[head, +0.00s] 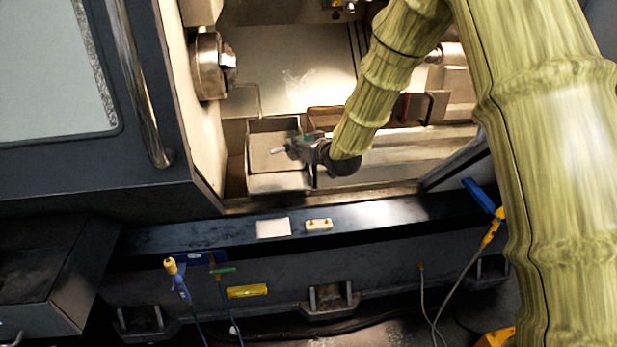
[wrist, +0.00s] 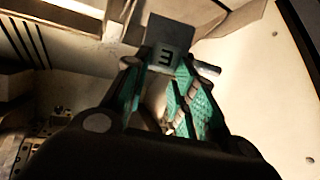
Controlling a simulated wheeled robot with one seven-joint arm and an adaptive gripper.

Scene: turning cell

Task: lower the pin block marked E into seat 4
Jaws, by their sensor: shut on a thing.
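The pin block marked E (wrist: 170,42) is a dark grey block at the top middle of the wrist view, its letter turned in the picture. A light round pin (wrist: 207,68) sticks out at its right. My gripper (wrist: 162,75) has green-padded fingers shut on the block. In the head view my gripper (head: 299,147) is over an open metal box (head: 279,183) inside the machine. The pin (head: 278,150) points left there, so the block looks tilted on its side. I cannot make out a numbered seat 4 in either view.
A chuck (head: 209,66) is at the upper left of the machine opening. A pale square plate (head: 273,227) and a small cream block with two studs (head: 319,224) are on the dark front ledge (head: 390,213). Cables hang below. A dark door (head: 90,160) borders the left.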

